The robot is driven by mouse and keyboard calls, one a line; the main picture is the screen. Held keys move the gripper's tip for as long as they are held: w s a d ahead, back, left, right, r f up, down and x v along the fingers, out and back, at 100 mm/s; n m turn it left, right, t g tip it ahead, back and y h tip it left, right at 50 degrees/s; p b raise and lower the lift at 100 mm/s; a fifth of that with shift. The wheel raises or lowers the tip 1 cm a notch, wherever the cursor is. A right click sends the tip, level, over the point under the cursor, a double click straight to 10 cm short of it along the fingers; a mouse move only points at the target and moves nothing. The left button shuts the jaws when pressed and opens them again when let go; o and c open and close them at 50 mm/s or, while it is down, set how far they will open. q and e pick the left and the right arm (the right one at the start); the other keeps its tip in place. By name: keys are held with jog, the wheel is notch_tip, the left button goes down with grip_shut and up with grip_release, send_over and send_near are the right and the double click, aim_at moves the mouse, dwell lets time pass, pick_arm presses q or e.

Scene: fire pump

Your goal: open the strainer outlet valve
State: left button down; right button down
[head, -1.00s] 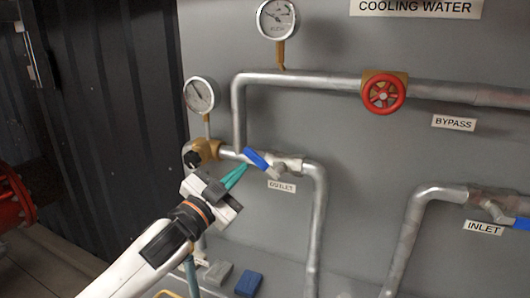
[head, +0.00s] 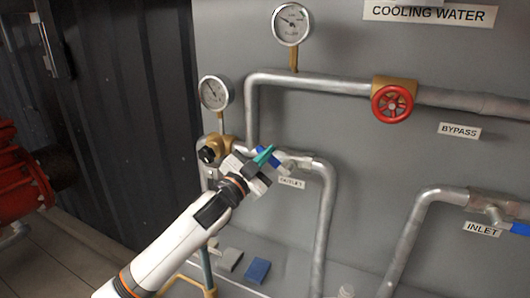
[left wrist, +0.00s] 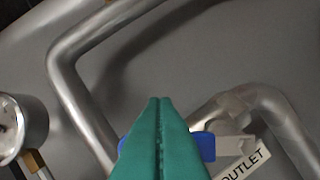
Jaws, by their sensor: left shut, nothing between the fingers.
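The strainer outlet valve (head: 303,163) sits on the pipe above the OUTLET label (head: 291,183). Its blue lever handle (head: 284,168) is partly hidden behind my left gripper (head: 265,154). That gripper's teal fingers are shut and empty, with the tips at the handle. In the left wrist view the closed fingers (left wrist: 160,110) stand in front of the blue handle (left wrist: 207,147), which shows on both sides of them. I cannot tell whether they touch it. My right gripper is not in view.
A brass strainer fitting with a black knob (head: 208,154) and a gauge (head: 214,93) lie just left. The bypass pipe with its red handwheel (head: 392,103) runs above. The inlet valve (head: 490,208) is at the right. A blue block (head: 258,270) and a grey block (head: 230,259) lie below.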

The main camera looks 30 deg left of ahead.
pick_arm(q)
jog(key=shift+w+f, duration=0.1)
jog(key=shift+f, duration=0.1)
jog(key=shift+a+f, duration=0.1)
jog(key=shift+a+f+n+y+b, duration=0.25)
jog(key=shift+n+y+b, duration=0.2)
jog(key=shift+n, duration=0.45)
jog(key=f+n, duration=0.1)
jog(key=n, duration=0.1)
jog(key=a+n+y+b, duration=0.1)
jog(key=n, duration=0.1)
jog(key=f+n+y+b, duration=0.1)
jog(key=n, duration=0.1)
jog(key=shift+a+f+t+y, duration=0.25)
jog(key=shift+a+f+t, duration=0.05)
jog(key=shift+f+t, duration=0.1)
dwell(0.4)
